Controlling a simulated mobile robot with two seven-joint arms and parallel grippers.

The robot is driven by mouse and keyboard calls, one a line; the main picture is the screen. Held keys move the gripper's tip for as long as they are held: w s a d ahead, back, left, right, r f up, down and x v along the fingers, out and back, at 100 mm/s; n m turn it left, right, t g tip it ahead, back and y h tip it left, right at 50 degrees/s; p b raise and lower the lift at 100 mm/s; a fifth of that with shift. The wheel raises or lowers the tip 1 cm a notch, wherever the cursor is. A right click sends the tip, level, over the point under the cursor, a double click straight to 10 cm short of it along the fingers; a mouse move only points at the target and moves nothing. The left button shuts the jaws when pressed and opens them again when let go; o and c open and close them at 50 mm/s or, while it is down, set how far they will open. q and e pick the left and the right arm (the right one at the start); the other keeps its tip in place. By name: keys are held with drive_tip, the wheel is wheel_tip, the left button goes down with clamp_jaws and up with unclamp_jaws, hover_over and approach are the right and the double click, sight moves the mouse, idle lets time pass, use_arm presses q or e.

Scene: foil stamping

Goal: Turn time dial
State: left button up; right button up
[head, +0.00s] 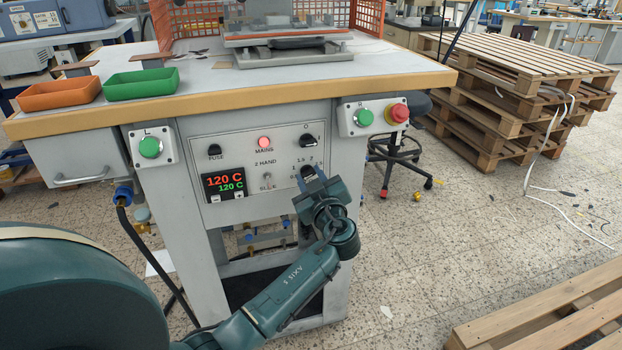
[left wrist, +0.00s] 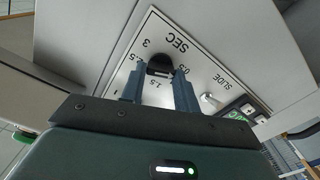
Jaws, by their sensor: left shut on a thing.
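The time dial (left wrist: 159,66) is a black knob on the machine's control panel, with a scale marked SEC around it in the left wrist view. In the head view the dial (head: 308,170) is at the lower right of the panel (head: 235,147), partly covered by my gripper. My left gripper (left wrist: 160,82) has its two fingers on either side of the dial and is shut on it; it also shows in the head view (head: 312,180). My right gripper is not in view.
The panel also holds a temperature display (head: 223,186), a slide switch (head: 266,183), a fuse knob (head: 215,151) and a mains lamp (head: 264,142). Green buttons (head: 150,147) flank it, with a red button (head: 397,113) at right. Pallets (head: 520,75) stand right.

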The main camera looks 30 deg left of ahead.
use_arm(q)
drive_tip(key=shift+m, duration=0.3)
drive_tip(key=shift+m+b, duration=0.45)
drive_tip(key=shift+m, duration=1.35)
drive_tip(key=m, duration=0.4)
drive_tip(key=shift+w, duration=0.1)
drive_tip(key=shift+m, duration=0.4)
drive_tip(key=o, duration=1)
